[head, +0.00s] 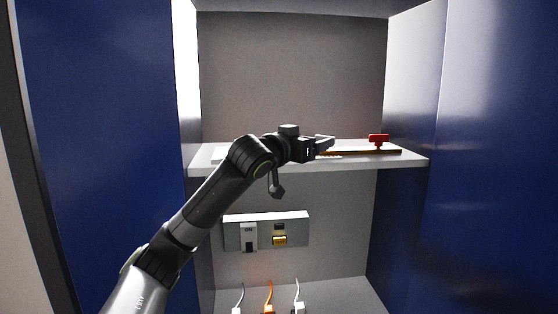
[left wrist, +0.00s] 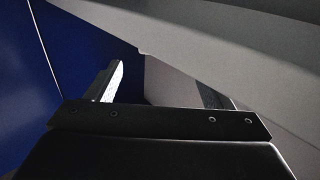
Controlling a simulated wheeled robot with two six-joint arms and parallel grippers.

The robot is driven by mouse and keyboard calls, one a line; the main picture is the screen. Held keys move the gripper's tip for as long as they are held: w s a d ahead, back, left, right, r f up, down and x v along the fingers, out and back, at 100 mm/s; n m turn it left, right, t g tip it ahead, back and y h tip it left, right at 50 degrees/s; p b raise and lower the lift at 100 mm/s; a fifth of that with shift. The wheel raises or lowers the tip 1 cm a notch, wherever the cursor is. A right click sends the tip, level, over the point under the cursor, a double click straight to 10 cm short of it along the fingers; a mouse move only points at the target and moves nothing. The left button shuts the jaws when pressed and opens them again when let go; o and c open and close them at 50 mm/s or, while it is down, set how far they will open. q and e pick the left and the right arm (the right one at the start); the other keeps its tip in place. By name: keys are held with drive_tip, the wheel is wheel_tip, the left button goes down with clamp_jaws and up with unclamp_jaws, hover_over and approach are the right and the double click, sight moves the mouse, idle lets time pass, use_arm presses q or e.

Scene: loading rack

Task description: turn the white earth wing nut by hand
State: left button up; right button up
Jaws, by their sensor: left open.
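My left gripper (head: 325,143) is over the shelf, just above the left part of a thin brass-coloured bar (head: 362,152). It is open, and I see nothing between its fingers. In the left wrist view the fingers of the gripper (left wrist: 160,90) stand apart, one lit and one dark. I cannot make out a white wing nut in either view; the gripper and forearm cover part of the bar and shelf. A red wing-shaped nut (head: 378,138) stands upright at the bar's right end, apart from the gripper. My right gripper is not in view.
The light shelf (head: 410,160) spans the cabinet between blue side panels (head: 95,120). Below it are a grey wall box (head: 297,225) with a switch and a yellow part (head: 279,240), and several plugs, one an orange plug (head: 268,308).

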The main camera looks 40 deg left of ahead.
use_arm(q)
drive_tip(key=s+b, duration=0.9)
drive_tip(key=s, duration=0.3)
drive_tip(key=shift+s+d, duration=0.15)
drive_tip(key=shift+d, duration=0.15)
drive_tip(key=w+a+r+n+g+y+p, duration=0.1)
drive_tip(key=a+r+n+p, duration=0.15)
drive_tip(key=a+r, duration=0.2)
drive_tip(key=m+g+h+p, duration=0.2)
drive_tip(key=m+g+p, duration=0.15)
drive_tip(key=p, duration=0.65)
approach(324, 136)
drive_tip(key=shift+n, duration=0.5)
drive_tip(key=x, duration=0.8)
drive_tip(key=shift+w, duration=0.3)
drive_tip(key=shift+w+f, duration=0.35)
drive_tip(key=shift+w, duration=0.15)
